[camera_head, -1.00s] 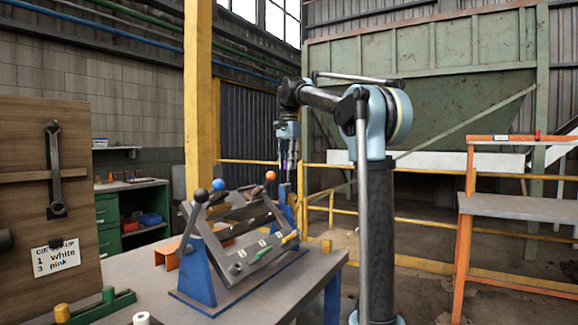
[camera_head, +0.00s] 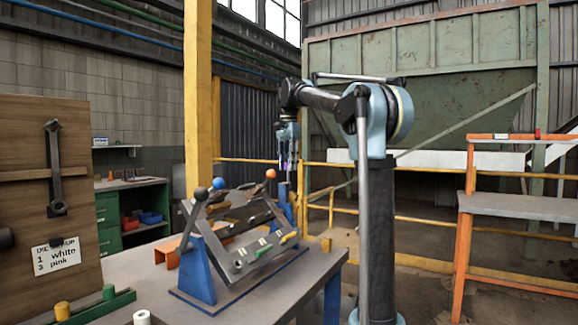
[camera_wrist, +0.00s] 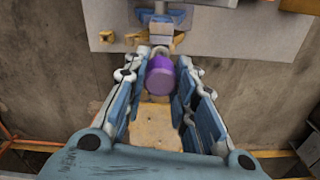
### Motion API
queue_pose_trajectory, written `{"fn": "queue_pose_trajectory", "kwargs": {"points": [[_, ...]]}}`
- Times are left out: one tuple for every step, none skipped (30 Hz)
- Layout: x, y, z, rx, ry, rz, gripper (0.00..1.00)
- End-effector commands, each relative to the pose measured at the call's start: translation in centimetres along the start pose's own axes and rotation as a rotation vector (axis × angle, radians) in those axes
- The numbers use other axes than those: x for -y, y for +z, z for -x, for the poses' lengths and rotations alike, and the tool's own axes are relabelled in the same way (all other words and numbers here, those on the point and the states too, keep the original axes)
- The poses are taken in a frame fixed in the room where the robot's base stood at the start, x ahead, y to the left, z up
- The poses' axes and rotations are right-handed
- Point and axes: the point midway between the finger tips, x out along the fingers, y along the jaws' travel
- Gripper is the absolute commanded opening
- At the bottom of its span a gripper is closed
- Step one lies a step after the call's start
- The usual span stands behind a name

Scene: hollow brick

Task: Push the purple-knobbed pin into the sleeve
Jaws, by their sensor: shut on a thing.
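The purple knob (camera_wrist: 160,76) of the pin sits between the fingers of my gripper (camera_wrist: 162,60) in the wrist view. The fingers are closed on its sides. The pin's shaft is mostly hidden, so I cannot tell whether it is in the sleeve. A blue and grey fitting (camera_wrist: 160,28) lies just beyond the fingertips, but I cannot tell whether it is the sleeve. In the head view my gripper (camera_head: 287,170) points down near the far right end of the bench, above a blue upright (camera_head: 283,196).
A tilted fixture on the grey bench (camera_head: 322,268) carries levers with a black knob (camera_head: 201,194), a blue knob (camera_head: 218,183) and an orange knob (camera_head: 270,174). A green rack (camera_head: 100,306) lies at front left. A yellow rail (camera_head: 400,220) runs behind.

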Motion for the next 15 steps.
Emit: {"fn": "queue_pose_trajectory", "kwargs": {"points": [[0.0,0.0,-0.08,0.0,0.0,0.0,0.0],[0.0,0.0,-0.13,0.0,0.0,0.0,0.0],[0.0,0.0,-0.19,0.0,0.0,0.0,0.0],[-0.01,-0.01,-0.23,0.0,0.0,0.0,0.0],[-0.01,-0.01,-0.27,0.0,0.0,0.0,0.0],[-0.01,-0.01,-0.33,0.0,0.0,0.0,0.0],[-0.01,-0.01,-0.37,0.0,0.0,0.0,0.0],[-0.01,-0.01,-0.41,0.0,0.0,0.0,0.0],[-0.01,-0.01,-0.47,0.0,0.0,0.0,0.0],[-0.01,-0.01,-0.51,0.0,0.0,0.0,0.0],[-0.01,-0.01,-0.55,0.0,0.0,0.0,0.0],[-0.01,-0.01,-0.6,0.0,0.0,0.0,0.0],[-0.01,-0.01,-0.64,0.0,0.0,0.0,0.0],[-0.01,-0.01,-0.69,0.0,0.0,0.0,0.0],[-0.01,-0.01,-0.74,0.0,0.0,0.0,0.0]]}}
